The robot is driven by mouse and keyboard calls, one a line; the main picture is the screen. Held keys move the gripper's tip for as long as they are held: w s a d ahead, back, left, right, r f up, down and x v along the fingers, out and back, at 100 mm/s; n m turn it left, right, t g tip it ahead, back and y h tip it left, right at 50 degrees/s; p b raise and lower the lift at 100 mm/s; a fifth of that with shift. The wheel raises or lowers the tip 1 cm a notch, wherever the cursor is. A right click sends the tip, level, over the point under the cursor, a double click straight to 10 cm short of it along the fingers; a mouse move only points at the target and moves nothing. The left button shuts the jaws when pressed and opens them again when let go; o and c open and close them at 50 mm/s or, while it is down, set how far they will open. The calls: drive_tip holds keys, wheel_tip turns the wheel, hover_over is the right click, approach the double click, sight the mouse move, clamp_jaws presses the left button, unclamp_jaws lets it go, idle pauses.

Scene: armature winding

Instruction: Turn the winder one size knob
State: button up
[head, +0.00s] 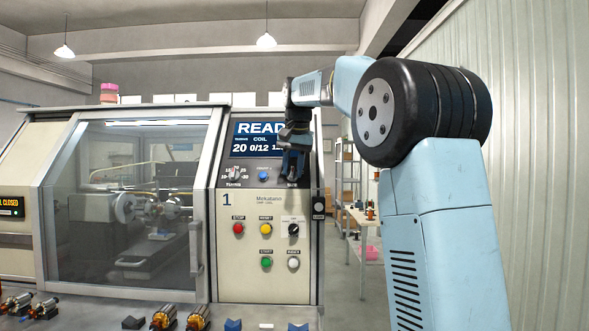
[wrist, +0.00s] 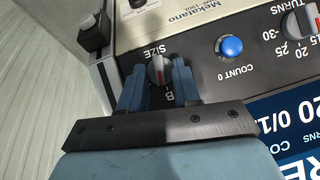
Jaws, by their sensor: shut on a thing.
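The winder one control panel (head: 262,215), marked 1, faces me on the machine's right side. In the head view my gripper (head: 293,166) reaches the panel below the display and covers the knob.
The blue count button (wrist: 229,47) and turns knob (head: 234,174) sit beside the size knob. The display (head: 254,141) reads 20 and 0/12. Red, yellow, green and white buttons and a black selector (head: 293,230) lie lower. A black block (wrist: 94,32) projects near the panel edge.

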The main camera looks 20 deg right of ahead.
drive_tip(key=shift+a+f+n+g+h, duration=0.1)
drive_tip(key=shift+n+g+h, duration=0.2)
drive_tip(key=shift+n+h, duration=0.25)
idle(0.4)
drive_tip(key=o, duration=0.7)
drive_tip(key=v, duration=1.3)
drive_tip(key=shift+r, duration=0.35)
drive_tip(key=shift+s+a, duration=0.1)
